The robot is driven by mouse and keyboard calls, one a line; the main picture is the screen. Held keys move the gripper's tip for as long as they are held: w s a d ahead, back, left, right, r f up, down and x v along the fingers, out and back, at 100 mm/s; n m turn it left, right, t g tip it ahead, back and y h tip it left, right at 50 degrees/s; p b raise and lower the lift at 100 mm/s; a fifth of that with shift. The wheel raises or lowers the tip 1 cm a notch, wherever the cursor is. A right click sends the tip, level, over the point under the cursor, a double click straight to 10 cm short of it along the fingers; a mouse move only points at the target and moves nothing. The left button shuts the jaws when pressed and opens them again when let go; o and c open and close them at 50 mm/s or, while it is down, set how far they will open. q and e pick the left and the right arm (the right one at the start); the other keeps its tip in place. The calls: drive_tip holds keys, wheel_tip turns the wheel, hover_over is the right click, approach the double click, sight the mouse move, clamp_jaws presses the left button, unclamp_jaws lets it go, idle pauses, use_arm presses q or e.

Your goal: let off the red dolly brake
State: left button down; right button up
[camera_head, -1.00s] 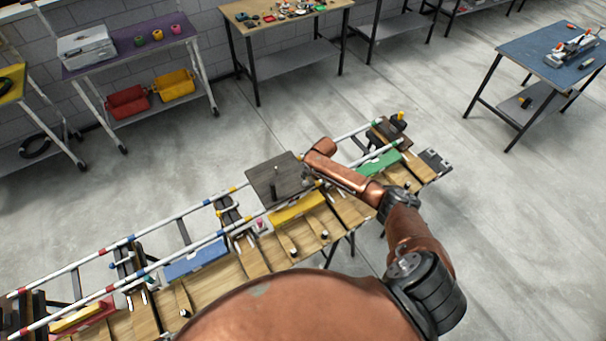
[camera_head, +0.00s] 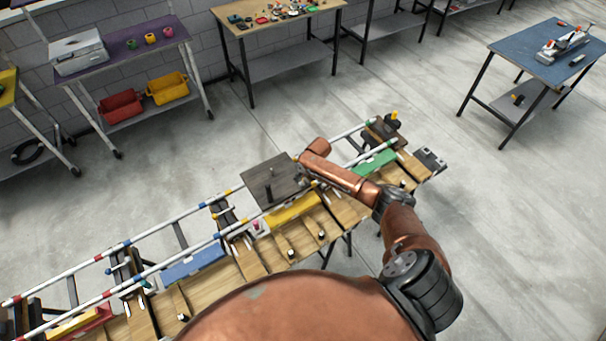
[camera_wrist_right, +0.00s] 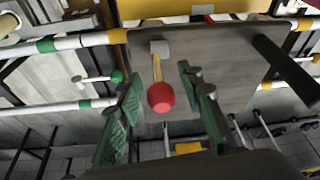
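The red ball knob (camera_wrist_right: 161,97) sits on the end of a yellowish lever (camera_wrist_right: 156,68) in the right wrist view. The lever is fixed to the edge of a dark flat dolly plate (camera_wrist_right: 215,45). The plate also shows in the head view (camera_head: 259,181), on the rails, with an upright post on it. My right gripper (camera_wrist_right: 158,84) is open, with green-padded fingers on either side of the knob. A gap shows between the knob and each finger. In the head view my right gripper and the knob are hidden by my arm. My left gripper is not in view.
Striped rails (camera_head: 165,225) run along a wooden bench with blue, yellow and green blocks. In the right wrist view a small lever with a green knob (camera_wrist_right: 117,76) stands left of the fingers. Side tables stand farther back, and open floor (camera_head: 450,210) lies to the right.

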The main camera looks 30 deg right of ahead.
drive_tip(key=v, duration=1.1)
drive_tip(key=shift+s+r, duration=0.15)
drive_tip(key=shift+r, duration=0.25)
